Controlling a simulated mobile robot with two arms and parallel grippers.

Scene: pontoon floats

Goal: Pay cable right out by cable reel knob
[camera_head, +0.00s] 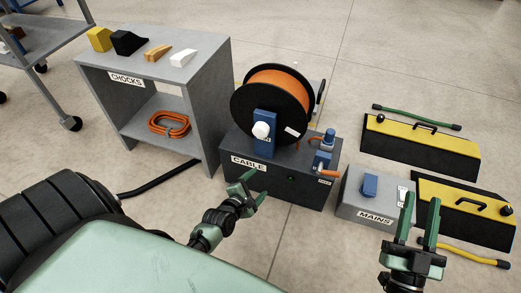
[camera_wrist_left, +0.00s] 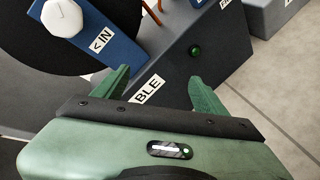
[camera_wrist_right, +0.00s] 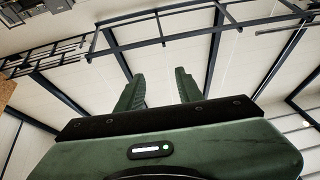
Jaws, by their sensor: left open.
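The cable reel (camera_head: 278,96) is a black-flanged drum wound with orange cable, upright on a dark box labelled CABLE (camera_head: 275,178). A white knob (camera_head: 261,130) sits on the blue upright (camera_head: 266,147) at the reel's front. In the left wrist view the knob (camera_wrist_left: 62,17) is at the upper left, above a label reading IN. My left gripper (camera_head: 250,186) is open and empty in front of the box, below the knob and apart from it. My right gripper (camera_head: 420,215) is open, points up and is empty, in front of the MAINS box.
The grey MAINS box (camera_head: 352,211) stands right of the reel box. Yellow-black ramps (camera_head: 420,145) lie at the right with a green hose (camera_head: 415,117) and a yellow hose (camera_head: 465,252). The CHOCKS stand (camera_head: 212,75) is at the left, holding coiled orange cable (camera_head: 169,123).

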